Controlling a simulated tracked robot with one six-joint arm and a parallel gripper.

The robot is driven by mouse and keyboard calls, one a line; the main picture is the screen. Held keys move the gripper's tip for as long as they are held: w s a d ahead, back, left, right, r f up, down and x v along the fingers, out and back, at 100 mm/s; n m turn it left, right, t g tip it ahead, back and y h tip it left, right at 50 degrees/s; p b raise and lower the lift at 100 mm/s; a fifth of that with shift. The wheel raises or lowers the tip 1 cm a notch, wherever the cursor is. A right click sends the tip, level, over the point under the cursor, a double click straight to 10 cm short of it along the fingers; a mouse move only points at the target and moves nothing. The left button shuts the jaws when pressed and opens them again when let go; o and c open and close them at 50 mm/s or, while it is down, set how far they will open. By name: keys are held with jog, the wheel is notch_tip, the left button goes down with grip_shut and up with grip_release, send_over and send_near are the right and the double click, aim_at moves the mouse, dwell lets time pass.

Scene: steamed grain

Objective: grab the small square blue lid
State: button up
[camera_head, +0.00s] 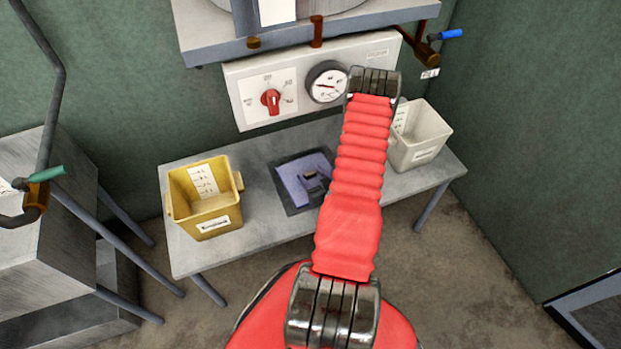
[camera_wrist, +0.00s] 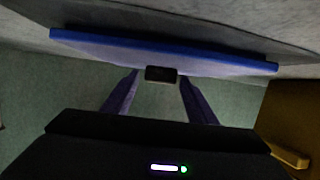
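The square blue lid (camera_head: 292,183) lies flat in the middle of the low grey table, with a dark handle (camera_head: 313,182) on top. In the wrist view the lid (camera_wrist: 100,46) shows nearly edge-on, with a blue rim and paler face. Its black handle (camera_wrist: 160,74) sticks out between the two fingers of my gripper (camera_wrist: 158,82). The fingers are apart, one on each side of the handle, with a visible gap to it. In the head view my red arm covers part of the lid's right side, and my gripper is hidden there.
A yellow bin (camera_head: 205,226) stands left of the lid and a white bin (camera_head: 424,150) stands right. The lid lies within a dark square (camera_head: 277,164) on the table (camera_head: 257,232). A control panel (camera_head: 258,124) with a red knob and gauge hangs above the table's rear.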

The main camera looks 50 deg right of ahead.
aim_at(312, 181)
jog(key=c, duration=1)
jog(key=shift+r, duration=0.15)
jog(key=shift+r, duration=4.9)
